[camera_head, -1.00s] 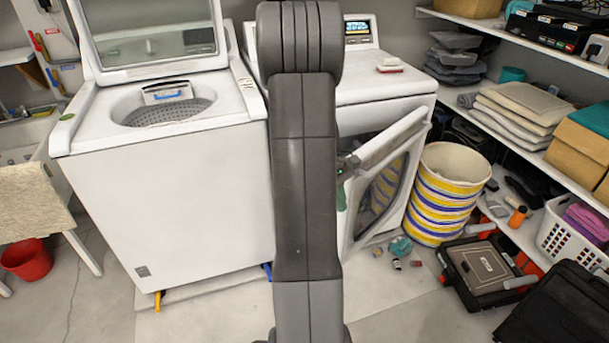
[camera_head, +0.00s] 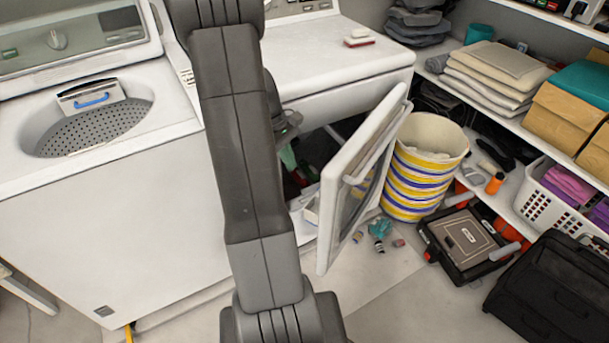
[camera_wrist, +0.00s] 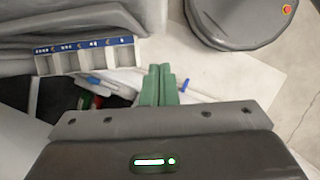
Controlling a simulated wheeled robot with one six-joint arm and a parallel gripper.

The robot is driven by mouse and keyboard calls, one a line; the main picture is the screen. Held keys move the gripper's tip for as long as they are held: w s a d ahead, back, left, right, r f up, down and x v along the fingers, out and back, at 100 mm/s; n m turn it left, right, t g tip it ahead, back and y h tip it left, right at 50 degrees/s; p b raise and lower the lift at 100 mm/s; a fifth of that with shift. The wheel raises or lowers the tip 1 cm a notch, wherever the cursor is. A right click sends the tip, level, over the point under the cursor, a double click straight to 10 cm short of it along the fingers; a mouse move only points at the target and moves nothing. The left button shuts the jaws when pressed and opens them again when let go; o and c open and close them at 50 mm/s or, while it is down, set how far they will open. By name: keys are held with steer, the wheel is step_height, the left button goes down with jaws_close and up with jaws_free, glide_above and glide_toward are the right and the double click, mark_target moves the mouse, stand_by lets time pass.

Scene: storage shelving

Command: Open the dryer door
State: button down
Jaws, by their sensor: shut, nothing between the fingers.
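The white dryer (camera_head: 335,50) stands behind my arm in the head view. Its door (camera_head: 340,215) is swung well open, standing out toward the front right with its handle-like bar on the face. The dark dryer opening shows between my arm and the door. My gripper (camera_head: 288,157) is mostly hidden behind my arm, at the opening and left of the door, apart from it as far as I can see. In the wrist view my gripper (camera_wrist: 158,85) has its green fingers together and empty, beside a dark opening with items in it.
A white washer (camera_head: 100,210) with a raised lid stands left. A striped basket (camera_head: 425,175) is close right of the door. A black toolbox (camera_head: 465,240) and dark case (camera_head: 555,295) lie on the floor at right. A compartment tray (camera_wrist: 88,57) shows in the wrist view.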

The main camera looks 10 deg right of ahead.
steer(key=s+d+f, duration=0.5)
steer(key=f, duration=0.4)
steer(key=shift+s+d+b, duration=0.25)
steer(key=shift+d+b, duration=0.05)
steer(key=shift+b, duration=0.1)
